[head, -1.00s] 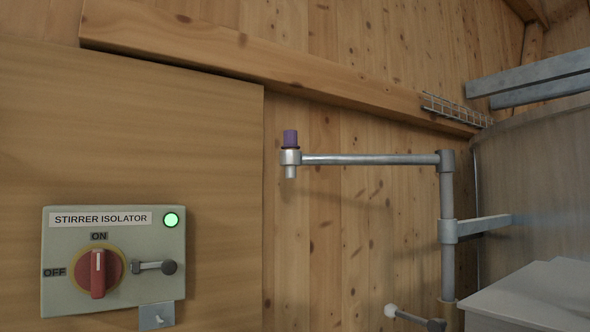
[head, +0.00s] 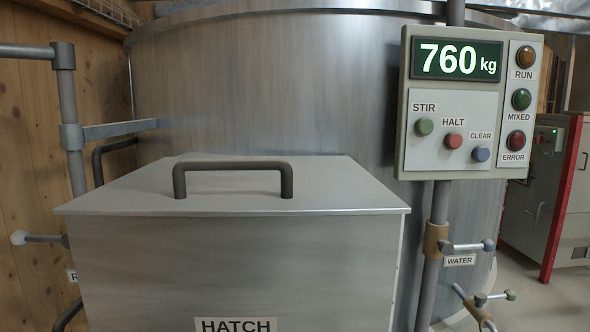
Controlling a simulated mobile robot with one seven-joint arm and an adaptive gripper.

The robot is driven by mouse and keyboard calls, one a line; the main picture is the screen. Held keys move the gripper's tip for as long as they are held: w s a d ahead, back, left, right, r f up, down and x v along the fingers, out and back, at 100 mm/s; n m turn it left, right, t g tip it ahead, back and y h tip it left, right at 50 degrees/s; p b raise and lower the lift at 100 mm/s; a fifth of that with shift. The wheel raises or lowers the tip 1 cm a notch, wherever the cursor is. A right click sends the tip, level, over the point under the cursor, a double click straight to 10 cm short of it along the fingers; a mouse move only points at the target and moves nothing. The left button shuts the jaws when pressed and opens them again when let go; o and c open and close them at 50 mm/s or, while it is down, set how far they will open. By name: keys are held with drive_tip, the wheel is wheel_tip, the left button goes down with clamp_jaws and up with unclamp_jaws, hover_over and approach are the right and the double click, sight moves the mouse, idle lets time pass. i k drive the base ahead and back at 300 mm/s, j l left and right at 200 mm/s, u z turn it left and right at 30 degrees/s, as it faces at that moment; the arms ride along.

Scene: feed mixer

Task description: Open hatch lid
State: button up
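The hatch lid (head: 240,198) is a flat grey metal lid with a dark bar handle (head: 233,166) on top. It lies closed on the metal hatch box (head: 230,262), which bears a HATCH label (head: 235,325) on its front. The box stands against the large round mixer tank (head: 270,75). My gripper is not in view.
A control panel (head: 408,160) reading 760 kg stands on a post at the right, its lamps dark. Valve levers stick out below it near a WATER label (head: 459,260). A pipe (head: 66,100) with a swing arm stands at the left. A red and grey cabinet (head: 565,195) stands far right.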

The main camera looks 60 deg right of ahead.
sight(231, 186)
drive_tip(key=z, duration=1.3)
drive_tip(key=k+j, duration=0.1)
drive_tip(key=k, duration=0.4)
